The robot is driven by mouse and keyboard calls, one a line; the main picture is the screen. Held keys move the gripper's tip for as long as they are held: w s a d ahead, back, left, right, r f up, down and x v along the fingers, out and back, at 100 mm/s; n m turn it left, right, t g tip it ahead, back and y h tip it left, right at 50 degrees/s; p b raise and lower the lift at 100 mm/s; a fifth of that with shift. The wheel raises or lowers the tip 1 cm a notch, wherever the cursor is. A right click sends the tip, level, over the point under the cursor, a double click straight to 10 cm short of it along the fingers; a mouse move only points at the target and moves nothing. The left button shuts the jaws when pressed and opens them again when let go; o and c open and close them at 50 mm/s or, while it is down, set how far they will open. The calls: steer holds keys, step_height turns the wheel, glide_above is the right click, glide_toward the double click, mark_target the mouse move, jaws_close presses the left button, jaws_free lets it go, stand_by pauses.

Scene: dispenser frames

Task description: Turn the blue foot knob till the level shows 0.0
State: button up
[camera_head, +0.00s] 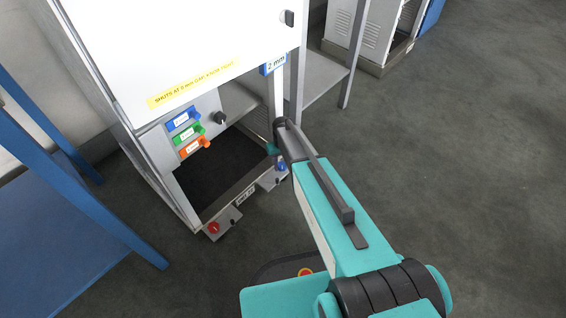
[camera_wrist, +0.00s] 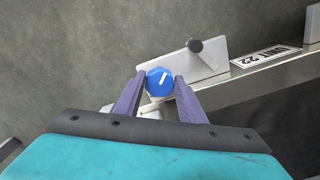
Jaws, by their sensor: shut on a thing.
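The blue foot knob (camera_wrist: 159,81) has a white pointer line and sits on a pale foot plate (camera_wrist: 208,58) in the wrist view. My gripper (camera_wrist: 160,84) has its two purple fingers on either side of the knob, shut on it. In the head view the blue knob (camera_head: 281,167) shows at the frame's lower right foot, beside the end of my arm. My fingers are mostly hidden there behind my wrist. A level display with a readable 0.0 is not seen; a blue "2 mm" sign (camera_head: 274,64) hangs by the cabinet door.
A red knob (camera_head: 214,228) is on the other foot. A "UNIT 22" label (camera_wrist: 266,56) and a dark peg (camera_wrist: 195,45) are near the blue knob. Blue, green and orange tags (camera_head: 187,133) are on the panel. A white door (camera_head: 180,45) overhangs the opening. Floor at right is clear.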

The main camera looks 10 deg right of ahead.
mark_target(282, 165)
steer(key=shift+w+d, duration=0.15)
steer(key=shift+w, duration=0.05)
steer(key=o, duration=1)
steer(key=shift+o, duration=0.2)
steer(key=shift+s, duration=0.1)
step_height(282, 165, up, 14)
steer(key=p, duration=0.4)
steer(key=shift+f, duration=0.1)
